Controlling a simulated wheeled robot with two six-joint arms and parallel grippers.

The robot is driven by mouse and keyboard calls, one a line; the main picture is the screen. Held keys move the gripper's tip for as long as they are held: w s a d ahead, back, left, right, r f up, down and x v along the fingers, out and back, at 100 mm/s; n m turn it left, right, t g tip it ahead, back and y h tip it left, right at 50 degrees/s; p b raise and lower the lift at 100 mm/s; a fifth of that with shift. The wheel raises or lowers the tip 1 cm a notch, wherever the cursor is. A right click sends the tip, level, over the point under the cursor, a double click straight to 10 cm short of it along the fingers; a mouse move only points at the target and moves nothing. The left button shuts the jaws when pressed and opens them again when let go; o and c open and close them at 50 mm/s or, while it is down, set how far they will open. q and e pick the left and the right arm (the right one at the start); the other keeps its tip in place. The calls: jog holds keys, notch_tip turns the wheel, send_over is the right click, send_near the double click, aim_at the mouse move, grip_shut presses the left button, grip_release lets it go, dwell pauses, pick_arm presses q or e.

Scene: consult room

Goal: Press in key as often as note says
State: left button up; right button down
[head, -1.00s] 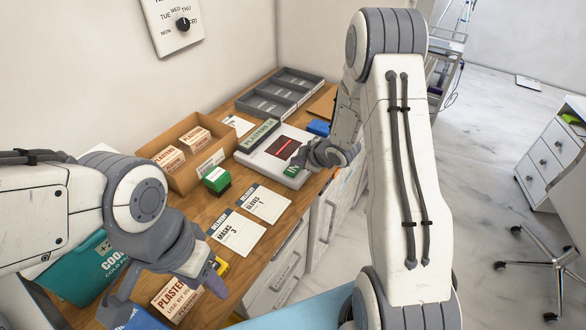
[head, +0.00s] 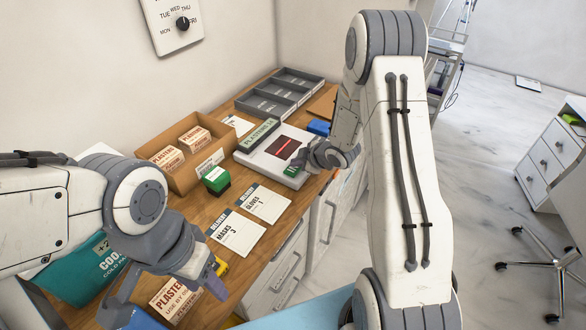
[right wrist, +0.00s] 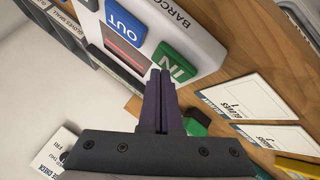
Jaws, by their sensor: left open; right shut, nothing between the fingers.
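A white barcode device (head: 262,163) lies on the desk, with a red scan window (head: 286,147) and a display reading PLASTERS (head: 260,133), its number too small to read surely. Its green IN key (head: 290,170) is partly covered by my right gripper (head: 305,165). In the right wrist view, the shut, empty fingertips (right wrist: 161,73) overlap the edge of the IN key (right wrist: 174,62); contact cannot be told. The blue OUT key (right wrist: 125,24) is beside it. My left gripper (head: 168,292) is open near a plaster box (head: 174,302).
An open carton (head: 203,170) with plaster boxes stands behind a green block (head: 215,179). A grey divided tray (head: 280,94) is at the back. A teal cold pack box (head: 85,268) is at left.

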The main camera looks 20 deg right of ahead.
aim_at(296, 170)
jog(key=shift+f+b, duration=0.45)
jog(key=shift+f, duration=0.1)
dwell(0.4)
jog(key=shift+r, duration=0.1)
jog(key=shift+r+p, duration=0.75)
jog(key=shift+r, duration=0.1)
notch_tip(296, 170, up, 5)
jog(key=p, duration=0.4)
jog(key=shift+r, duration=0.1)
dwell(0.7)
